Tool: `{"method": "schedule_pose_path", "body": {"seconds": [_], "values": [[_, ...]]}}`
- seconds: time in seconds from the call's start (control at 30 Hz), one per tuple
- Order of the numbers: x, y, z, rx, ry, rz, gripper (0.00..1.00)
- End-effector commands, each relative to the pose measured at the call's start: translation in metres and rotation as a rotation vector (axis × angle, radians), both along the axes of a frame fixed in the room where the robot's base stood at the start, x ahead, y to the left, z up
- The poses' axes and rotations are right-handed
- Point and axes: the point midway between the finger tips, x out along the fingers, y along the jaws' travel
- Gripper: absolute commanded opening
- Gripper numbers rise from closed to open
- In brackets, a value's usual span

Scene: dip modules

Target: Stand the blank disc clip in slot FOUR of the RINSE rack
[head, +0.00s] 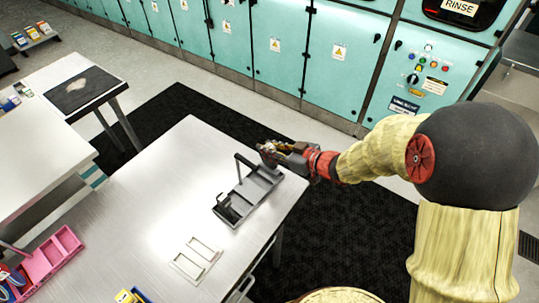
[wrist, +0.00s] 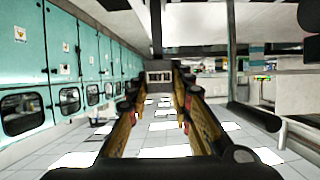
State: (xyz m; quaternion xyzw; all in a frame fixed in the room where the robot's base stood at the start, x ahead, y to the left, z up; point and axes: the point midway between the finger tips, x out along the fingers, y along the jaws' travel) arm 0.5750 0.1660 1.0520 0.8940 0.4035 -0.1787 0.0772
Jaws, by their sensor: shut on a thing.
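My gripper (head: 267,154) is shut above the far right end of a grey rack (head: 261,184) on the pale table. In the wrist view its two fingers (wrist: 160,84) close on a small grey piece with dark openings, which I take as the disc clip (wrist: 160,77). In the head view the clip is too small and too covered by the fingers to make out. The rack has several compartments and an upright post with a bar. Its near left end looks dark inside. I cannot read any label or slot number on it.
The pale table (head: 165,190) has a plate with two outlined rectangles (head: 197,257). A pink rack (head: 48,262) stands at the lower left. A yellow and blue item (head: 130,296) is at the front edge. Teal cabinets (head: 280,48) line the back; one machine has a RINSE sign (head: 460,6).

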Motion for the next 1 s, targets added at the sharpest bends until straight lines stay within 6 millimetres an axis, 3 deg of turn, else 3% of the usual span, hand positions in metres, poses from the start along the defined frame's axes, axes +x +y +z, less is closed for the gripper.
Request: {"method": "schedule_pose_path", "body": {"seconds": [0.03, 0.13, 0.53, 0.57, 0.87, 1.0], "values": [[-0.001, 0.0, -0.014, 0.0, 0.004, 0.0, 0.0], [-0.001, 0.0, -0.025, 0.0, 0.003, -0.001, 0.0], [-0.001, 0.0, -0.029, -0.001, 0.002, 0.0, 0.0], [-0.001, -0.001, -0.029, -0.001, 0.002, 0.0, 0.22], [-0.001, 0.0, -0.028, -0.001, 0.002, 0.0, 0.39], [-0.001, 0.0, -0.028, -0.001, 0.002, 0.0, 0.4]]}}
